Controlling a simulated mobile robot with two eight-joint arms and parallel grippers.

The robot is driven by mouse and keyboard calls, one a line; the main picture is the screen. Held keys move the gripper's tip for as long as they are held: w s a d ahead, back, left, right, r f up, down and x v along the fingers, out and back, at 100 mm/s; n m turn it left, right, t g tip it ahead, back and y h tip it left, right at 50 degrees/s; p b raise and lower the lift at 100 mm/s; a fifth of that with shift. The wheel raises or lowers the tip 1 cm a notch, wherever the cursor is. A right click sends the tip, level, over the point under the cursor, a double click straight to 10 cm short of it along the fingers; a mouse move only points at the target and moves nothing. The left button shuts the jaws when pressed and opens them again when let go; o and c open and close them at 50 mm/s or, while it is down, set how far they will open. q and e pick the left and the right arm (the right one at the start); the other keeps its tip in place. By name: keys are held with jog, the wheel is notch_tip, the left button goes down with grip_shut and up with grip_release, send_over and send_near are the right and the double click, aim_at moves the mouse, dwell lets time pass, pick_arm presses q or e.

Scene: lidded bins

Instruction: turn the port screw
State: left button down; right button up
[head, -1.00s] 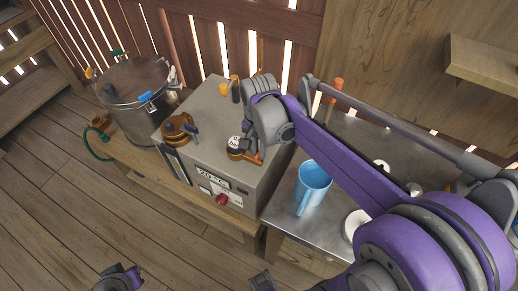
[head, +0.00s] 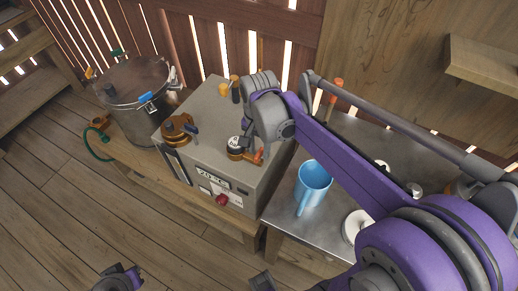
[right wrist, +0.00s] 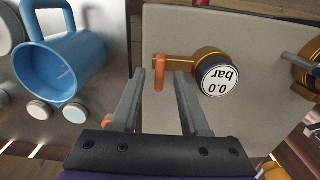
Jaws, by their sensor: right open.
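A brass fitting (right wrist: 207,62) with a round gauge (right wrist: 220,80) reading "0.0 bar" sits on the grey metal box (head: 225,95). An orange handle (right wrist: 159,72) sticks out from the fitting on a short brass arm. I cannot tell for certain which part is the port screw. My right gripper (right wrist: 160,82) is open, its fingers on either side of the orange handle, with gaps showing; nothing is gripped. In the head view the right wrist hangs beside the gauge (head: 235,143) and the orange handle (head: 250,157), and its fingers are mostly hidden. My left gripper is not recognisable.
A blue mug (head: 312,185) stands on the metal table (head: 290,215) right of the box. A large steel pot (head: 135,112) stands further left. A red knob (head: 222,199) is on the box front.

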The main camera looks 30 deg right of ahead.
aim_at(259, 153)
notch_tip(259, 153, up, 10)
jog(key=shift+p, duration=0.35)
dwell(0.4)
jog(key=s+a+f+n+t+p, duration=0.1)
jog(key=s+a+f+n+t, duration=0.4)
jog(key=s+f+n, duration=0.6)
jog(key=shift+a+f+n, duration=0.2)
jog(key=shift+a+n, duration=0.3)
jog(key=shift+a, duration=0.4)
jog(key=shift+s, duration=0.1)
